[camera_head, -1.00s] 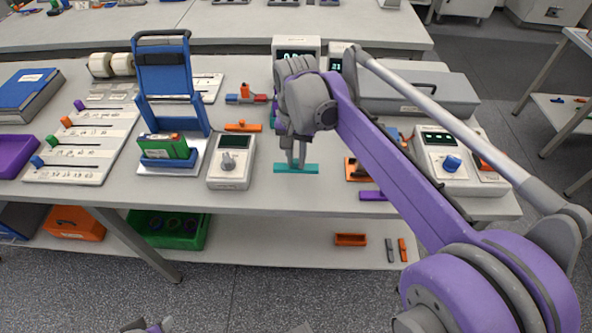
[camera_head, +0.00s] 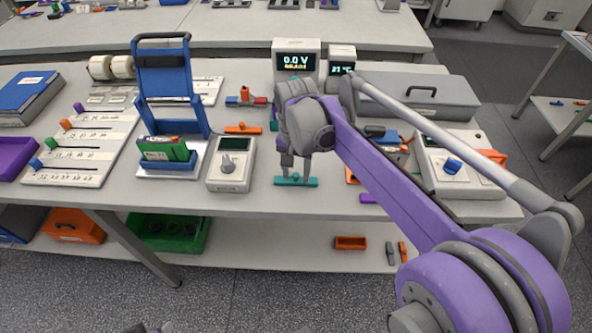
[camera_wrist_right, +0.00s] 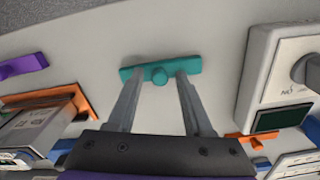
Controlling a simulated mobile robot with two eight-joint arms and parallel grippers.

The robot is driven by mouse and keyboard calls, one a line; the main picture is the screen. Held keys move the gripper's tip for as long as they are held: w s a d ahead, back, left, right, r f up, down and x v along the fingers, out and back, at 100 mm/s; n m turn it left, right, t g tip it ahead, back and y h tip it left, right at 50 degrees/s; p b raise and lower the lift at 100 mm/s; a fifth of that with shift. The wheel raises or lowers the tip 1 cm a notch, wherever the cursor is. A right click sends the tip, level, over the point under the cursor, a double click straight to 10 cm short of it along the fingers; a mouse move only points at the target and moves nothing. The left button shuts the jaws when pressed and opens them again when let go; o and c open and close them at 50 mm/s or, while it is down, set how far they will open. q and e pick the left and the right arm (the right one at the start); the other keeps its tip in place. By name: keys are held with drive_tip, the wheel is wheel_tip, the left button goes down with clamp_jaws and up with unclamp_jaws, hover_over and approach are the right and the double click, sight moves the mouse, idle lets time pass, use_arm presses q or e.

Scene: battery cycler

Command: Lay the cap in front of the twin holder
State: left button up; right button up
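The cap, a teal bar with a round knob (camera_head: 296,181), lies flat near the front edge of the bench. It also shows in the right wrist view (camera_wrist_right: 200,65). My right gripper (camera_head: 296,165) is directly over it, fingers down. In the right wrist view the fingers (camera_wrist_right: 159,78) stand apart on either side of the knob, with a gap on each side. I cannot clearly identify the twin holder; a teal piece (camera_head: 274,116) behind my right gripper is mostly hidden by it.
A white meter with a grey dial (camera_head: 231,164) stands left of the cap. A purple bar (camera_head: 368,198) and an orange-based unit (camera_head: 392,148) are to its right. A blue stand (camera_head: 165,75) and a voltage display (camera_head: 296,60) are further back. The bench's front edge is close.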

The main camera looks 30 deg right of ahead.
sight(296, 175)
drive_tip(key=shift+r, duration=0.3)
wheel_tip(296, 175, up, 12)
drive_tip(key=p, duration=0.2)
drive_tip(key=s+a+f+n+t, duration=0.2)
drive_tip(key=s+a+f+n, duration=0.1)
drive_tip(key=s+f, duration=0.5)
drive_tip(key=s+a+f+n+t, duration=0.3)
drive_tip(key=s+f+n, duration=0.3)
drive_tip(key=s+f, duration=0.3)
drive_tip(key=shift+a+f, duration=0.45)
drive_tip(key=shift+f, duration=0.45)
